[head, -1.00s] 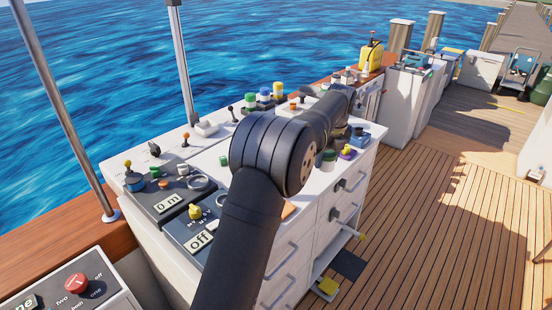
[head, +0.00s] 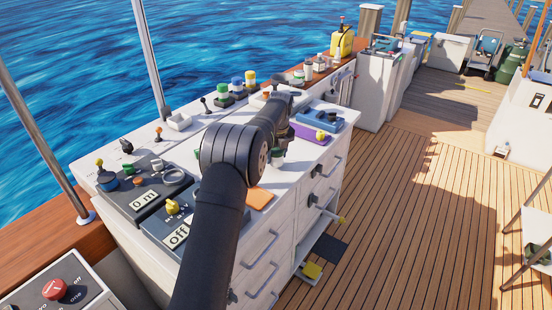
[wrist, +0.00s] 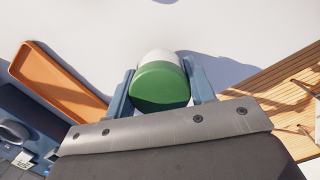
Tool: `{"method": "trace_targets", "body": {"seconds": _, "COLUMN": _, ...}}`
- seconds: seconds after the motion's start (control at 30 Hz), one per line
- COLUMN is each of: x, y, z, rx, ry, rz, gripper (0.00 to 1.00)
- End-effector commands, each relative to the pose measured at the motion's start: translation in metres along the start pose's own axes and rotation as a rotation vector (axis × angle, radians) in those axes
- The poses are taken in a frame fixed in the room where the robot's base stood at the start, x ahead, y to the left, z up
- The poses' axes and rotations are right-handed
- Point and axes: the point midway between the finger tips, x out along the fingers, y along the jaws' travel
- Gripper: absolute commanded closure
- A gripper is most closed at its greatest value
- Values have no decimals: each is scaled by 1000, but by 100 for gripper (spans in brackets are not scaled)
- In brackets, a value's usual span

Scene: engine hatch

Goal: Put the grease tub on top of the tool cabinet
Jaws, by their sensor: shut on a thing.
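The grease tub, a white tub with a green lid (wrist: 160,85), sits between the two blue-grey fingers of my gripper (wrist: 158,92) in the wrist view. The gripper is shut on it. In the head view the tub (head: 278,155) shows just beside my dark arm, over the white worktop of a drawer cabinet (head: 235,255). My arm hides most of the gripper there. A shadow lies on the white surface to the right of the tub in the wrist view. I cannot tell whether its base touches the worktop, or which cabinet is the tool cabinet.
An orange tray (head: 260,198) lies on the worktop near the tub. A blue tray (head: 318,120) with a purple item lies farther back. Instrument panels (head: 150,200) and several colour-capped containers line the left side. More white cabinets (head: 378,95) stand beyond; open deck lies right.

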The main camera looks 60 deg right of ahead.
Motion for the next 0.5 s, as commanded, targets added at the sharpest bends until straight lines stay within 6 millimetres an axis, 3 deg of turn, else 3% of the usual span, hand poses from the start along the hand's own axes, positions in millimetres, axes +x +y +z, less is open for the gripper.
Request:
{"method": "trace_targets", "body": {"seconds": 0.1, "x": 16, "y": 0, "z": -2, "rx": 1, "ry": 1, "rz": 1, "gripper": 76}}
{"method": "trace_targets", "body": {"seconds": 0.47, "x": 19, "y": 0, "z": -3, "rx": 0, "ry": -1, "rz": -1, "gripper": 76}}
{"method": "trace_targets", "body": {"seconds": 0.5, "x": 20, "y": 0, "z": -3, "rx": 0, "ry": -1, "rz": -1, "gripper": 46}}
